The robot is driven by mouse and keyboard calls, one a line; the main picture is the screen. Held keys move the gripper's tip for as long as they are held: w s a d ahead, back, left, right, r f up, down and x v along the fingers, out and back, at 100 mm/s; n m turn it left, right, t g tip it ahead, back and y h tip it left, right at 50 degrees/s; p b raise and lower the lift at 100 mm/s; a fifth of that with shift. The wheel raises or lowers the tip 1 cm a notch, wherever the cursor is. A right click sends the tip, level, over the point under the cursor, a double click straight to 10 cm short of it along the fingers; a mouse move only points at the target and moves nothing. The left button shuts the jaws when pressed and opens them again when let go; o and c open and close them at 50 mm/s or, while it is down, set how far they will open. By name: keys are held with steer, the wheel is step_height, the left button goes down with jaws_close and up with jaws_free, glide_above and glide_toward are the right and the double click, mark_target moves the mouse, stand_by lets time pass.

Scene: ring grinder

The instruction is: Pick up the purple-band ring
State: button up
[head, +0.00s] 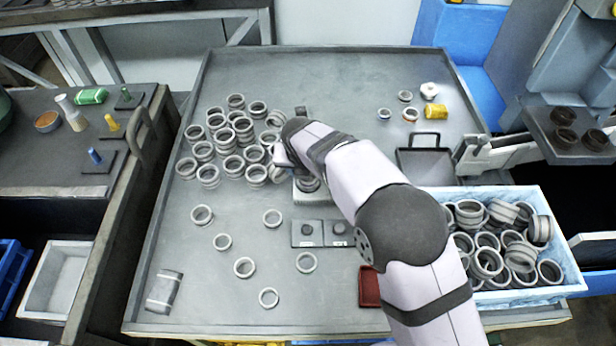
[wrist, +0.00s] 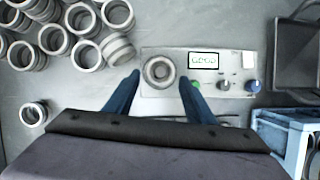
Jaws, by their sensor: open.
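My gripper (wrist: 160,80) is open, its two dark blue fingers spread apart, above the front of a small grey device. It also shows partly hidden by my arm in the head view (head: 288,158). Between the fingertips, a grey ring-like round piece (wrist: 159,71) sits on the device (wrist: 223,62); I cannot tell whether the fingers touch it. The device's small screen (wrist: 204,61) reads "GOOD" in green. I cannot make out a purple band on any ring in either view.
Many grey rings (head: 233,162) crowd the tray table left of the device, some stacked. Several single rings (head: 244,267) lie apart at the front. A light blue crate (head: 555,288) full of rings stands at the right. A two-button box (head: 322,240) lies in front of the device.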

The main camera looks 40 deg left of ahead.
steer(key=shift+p+x, duration=0.35)
steer(key=shift+x, duration=1.75)
steer(key=shift+d, duration=0.1)
steer(key=c, duration=1)
